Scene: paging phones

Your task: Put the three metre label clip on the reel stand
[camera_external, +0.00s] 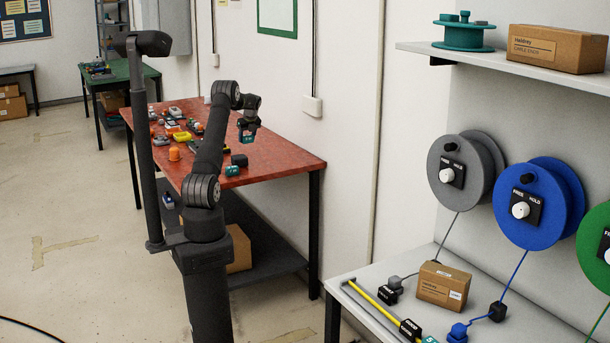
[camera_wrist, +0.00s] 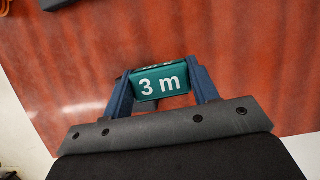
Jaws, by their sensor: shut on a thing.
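My gripper (camera_external: 248,127) hangs above the red table (camera_external: 290,157) near its back edge. In the wrist view, the two blue fingers of my gripper (camera_wrist: 163,82) are shut on the teal three metre label clip (camera_wrist: 160,84), with its white "3 m" facing the camera. In the external view the held clip (camera_external: 247,139) shows small and dark teal below the fingers. I cannot pick out a reel stand for certain; a grey reel (camera_external: 460,168), a blue reel (camera_external: 535,205) and a partly cut-off green reel (camera_external: 595,240) hang at the right.
Another teal clip (camera_external: 232,171) lies on the red table by a black block (camera_external: 240,160), with several small parts to the left. The grey bench (camera_external: 360,273) holds a cardboard box (camera_external: 443,285) and a yellow rule (camera_external: 378,307). A shelf (camera_external: 480,59) juts out above.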

